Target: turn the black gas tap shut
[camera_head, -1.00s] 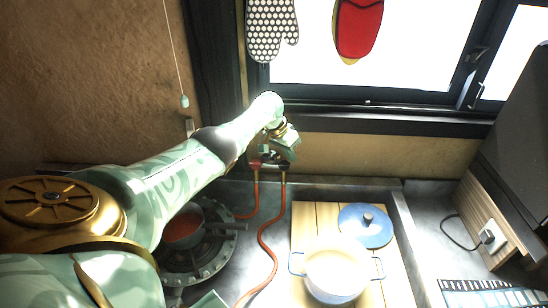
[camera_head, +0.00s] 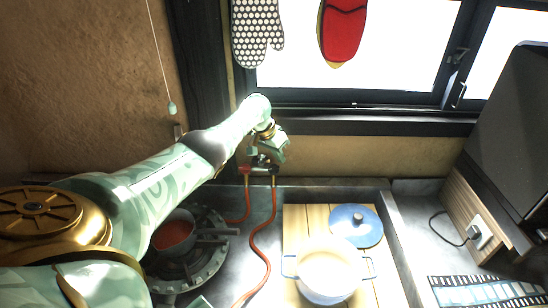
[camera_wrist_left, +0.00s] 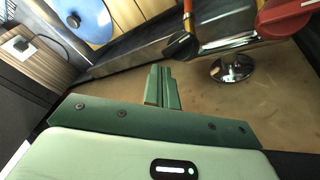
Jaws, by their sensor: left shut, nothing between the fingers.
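The black gas tap (camera_wrist_left: 180,46) shows in the wrist view as a dark handle on a metal pipe, with an orange hose beside it. In the head view the taps are small against the wall under the window, partly hidden by my gripper. A red tap (camera_wrist_left: 285,16) sits to its right on the same pipe. My left gripper (camera_wrist_left: 161,72) is shut and empty. In the wrist view its fingertips appear just below and left of the black handle; I cannot tell whether they touch. It also shows in the head view (camera_head: 264,158). My right gripper is not in view.
Orange hoses (camera_head: 268,235) run down from the taps. A pan (camera_head: 173,236) stands on the gas burner (camera_head: 213,265). A cream pot (camera_head: 326,276) and blue lid (camera_head: 356,225) are on a wooden board (camera_head: 297,222). A chrome wall flange (camera_wrist_left: 232,68) is near the fingers.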

